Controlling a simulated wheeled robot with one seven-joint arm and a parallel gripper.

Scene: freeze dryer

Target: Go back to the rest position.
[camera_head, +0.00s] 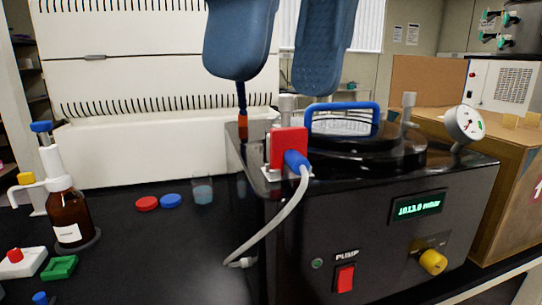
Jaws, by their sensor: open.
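My gripper (281,82) shows as two blue finger pads coming down from the top edge. A wide gap lies between them, with nothing held in it. It appears above the back left part of the freeze dryer (290,231). The dryer is a black box with a round black lid (372,158) that has a blue handle (343,106). The lid sits on top of the dryer. A lit display (417,207) reads about 1013.0 mbar. My wrist and the rest of the arm are out of view.
A red block with a blue hose fitting (289,149) sits at the dryer's left edge, its grey hose running down. A gauge (464,123) stands right. A brown bottle (70,213), red and blue caps (147,203), and a small beaker (203,191) stand left. The front middle bench is clear.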

